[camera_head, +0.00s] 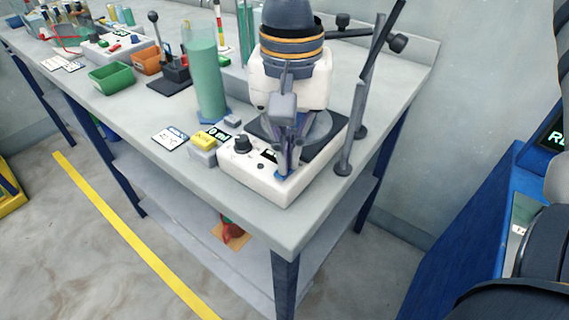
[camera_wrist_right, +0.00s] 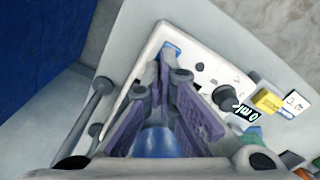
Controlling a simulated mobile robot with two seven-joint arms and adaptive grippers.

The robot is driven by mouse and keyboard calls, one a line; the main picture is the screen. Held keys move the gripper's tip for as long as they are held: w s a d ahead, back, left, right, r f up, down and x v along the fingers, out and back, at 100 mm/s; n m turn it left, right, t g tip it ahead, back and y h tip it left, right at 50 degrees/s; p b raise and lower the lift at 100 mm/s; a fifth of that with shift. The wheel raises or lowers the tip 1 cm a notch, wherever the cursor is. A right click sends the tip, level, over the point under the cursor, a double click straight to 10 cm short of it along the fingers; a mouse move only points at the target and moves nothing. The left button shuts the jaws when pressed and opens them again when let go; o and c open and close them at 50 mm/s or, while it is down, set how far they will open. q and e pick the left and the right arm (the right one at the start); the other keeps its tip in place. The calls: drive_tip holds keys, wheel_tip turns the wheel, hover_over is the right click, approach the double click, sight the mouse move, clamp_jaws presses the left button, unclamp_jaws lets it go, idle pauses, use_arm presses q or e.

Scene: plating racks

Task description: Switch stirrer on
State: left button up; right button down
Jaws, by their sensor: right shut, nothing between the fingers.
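The stirrer (camera_head: 250,178) is a white box near the bench's front corner, with a dark top plate, a black knob (camera_head: 242,145) and a small display on its front panel. A blue switch (camera_head: 280,175) sits at the panel's right end; it also shows in the right wrist view (camera_wrist_right: 172,48). My right gripper (camera_head: 284,168) points down at that end of the panel, shut and empty. Its fingertips (camera_wrist_right: 168,72) are right beside the blue switch and partly cover it; I cannot tell whether they touch. My left gripper is not in view.
A metal stand rod (camera_head: 361,110) rises right of the stirrer. A yellow-topped block (camera_head: 204,142), a card (camera_head: 170,138) and a tall green cylinder (camera_head: 207,80) stand to its left. Green (camera_head: 111,78) and orange (camera_head: 146,62) bins lie farther back. The floor in front is clear.

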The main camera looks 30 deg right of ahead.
drive_tip(key=shift+r, duration=3.45)
